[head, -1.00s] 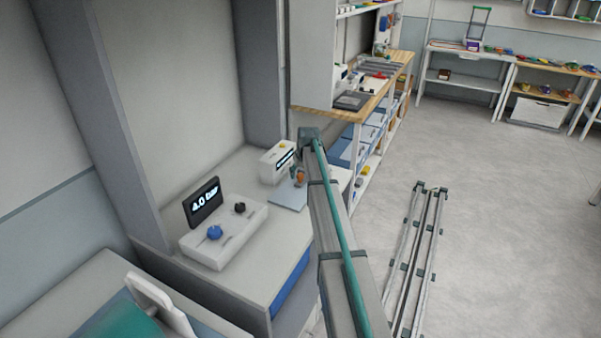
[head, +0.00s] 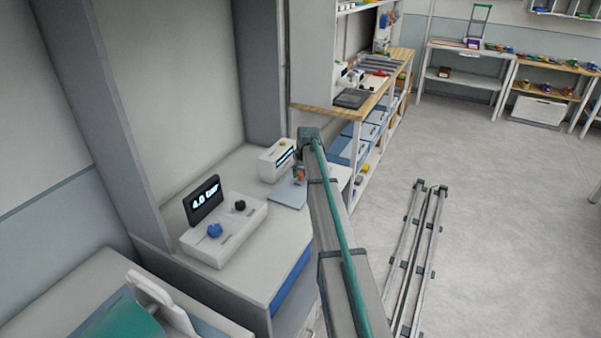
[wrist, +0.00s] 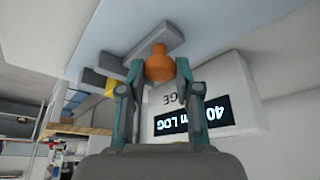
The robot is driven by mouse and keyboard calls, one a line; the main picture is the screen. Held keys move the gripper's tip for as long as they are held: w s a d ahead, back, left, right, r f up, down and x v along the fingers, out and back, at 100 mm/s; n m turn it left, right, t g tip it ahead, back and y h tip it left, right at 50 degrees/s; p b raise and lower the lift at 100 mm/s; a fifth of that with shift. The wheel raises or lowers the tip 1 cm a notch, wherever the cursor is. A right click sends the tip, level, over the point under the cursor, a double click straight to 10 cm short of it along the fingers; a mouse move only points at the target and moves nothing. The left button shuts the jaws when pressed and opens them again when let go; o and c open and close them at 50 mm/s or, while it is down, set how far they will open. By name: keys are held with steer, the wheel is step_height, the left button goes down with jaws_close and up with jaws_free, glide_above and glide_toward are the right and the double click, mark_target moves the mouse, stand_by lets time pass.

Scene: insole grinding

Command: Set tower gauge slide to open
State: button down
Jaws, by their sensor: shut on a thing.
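The tower gauge is a white box (head: 277,160) with a dark display, at the back of the white bench in the head view. In the wrist view the gauge (wrist: 232,82) appears upside down, with a lit display (wrist: 194,119) that reads "40 mm LOG". An orange rounded knob (wrist: 158,64) sits between my gripper's fingertips (wrist: 156,72) in front of the gauge. My gripper is shut on this knob. In the head view the knob (head: 299,172) is small and partly hidden by my arm. The slide's exact position cannot be told.
A white control box (head: 225,235) with a blue knob, a black knob and a "4.0 bar" display stands left on the bench. A blue-grey plate (head: 288,194) lies in front of the gauge. Grey bars (wrist: 130,45) show near the knob. A tall grey upright (head: 262,70) stands behind.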

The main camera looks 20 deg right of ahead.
steer(key=s+a, duration=0.2)
steer(key=s+a+b, duration=0.1)
steer(key=s+a, duration=0.1)
steer(key=a, duration=0.1)
steer(key=shift+s, duration=0.1)
steer(key=c, duration=0.8)
jaws_free()
steer(key=shift+a, duration=0.1)
steer(key=shift+c, duration=0.2)
steer(key=shift+r, duration=0.3)
steer(key=v, duration=1.1)
steer(key=shift+r, duration=0.15)
